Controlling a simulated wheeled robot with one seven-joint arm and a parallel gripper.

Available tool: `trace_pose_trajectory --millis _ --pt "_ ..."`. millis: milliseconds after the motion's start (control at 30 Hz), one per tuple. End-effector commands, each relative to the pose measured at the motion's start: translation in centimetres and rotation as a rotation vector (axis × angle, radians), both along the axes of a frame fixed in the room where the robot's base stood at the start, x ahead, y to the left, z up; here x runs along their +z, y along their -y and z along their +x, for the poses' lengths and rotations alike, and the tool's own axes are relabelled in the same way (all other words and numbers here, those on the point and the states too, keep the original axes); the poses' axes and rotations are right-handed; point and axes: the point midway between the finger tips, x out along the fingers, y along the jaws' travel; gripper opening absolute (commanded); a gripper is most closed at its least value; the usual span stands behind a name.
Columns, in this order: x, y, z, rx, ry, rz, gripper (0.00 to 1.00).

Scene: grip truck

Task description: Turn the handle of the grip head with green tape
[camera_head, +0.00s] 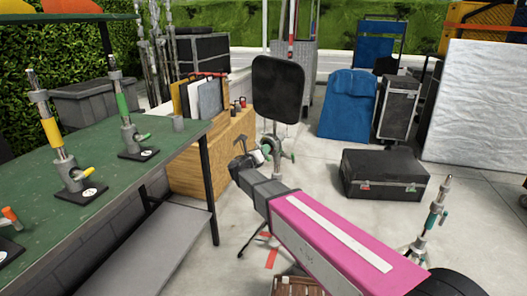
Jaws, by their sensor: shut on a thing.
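A grip head (275,147) with green parts sits on a stand under a square black panel (278,88). My gripper (250,155) reaches it from the lower right, at its left side. The jaws are shut on the handle of this grip head; the handle is mostly hidden by the fingers. Another green-taped post (122,103) stands upright in a grip head on the green table, with a green handle (143,137) at its right side. My gripper is well apart from that one.
The green table (105,185) at left also bears a yellow-taped post (51,132) and an orange-handled piece (10,215). A wooden crate (230,150) stands behind my gripper. A black case (384,174) and a small stand (432,220) are at right.

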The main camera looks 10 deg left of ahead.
Motion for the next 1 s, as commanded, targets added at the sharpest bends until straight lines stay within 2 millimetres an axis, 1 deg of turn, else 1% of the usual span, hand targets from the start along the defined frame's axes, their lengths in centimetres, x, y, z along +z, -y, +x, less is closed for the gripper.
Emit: trace_pose_trajectory --millis 1000 --pt "-0.06 0.06 -0.05 0.11 0.454 0.845 0.0"
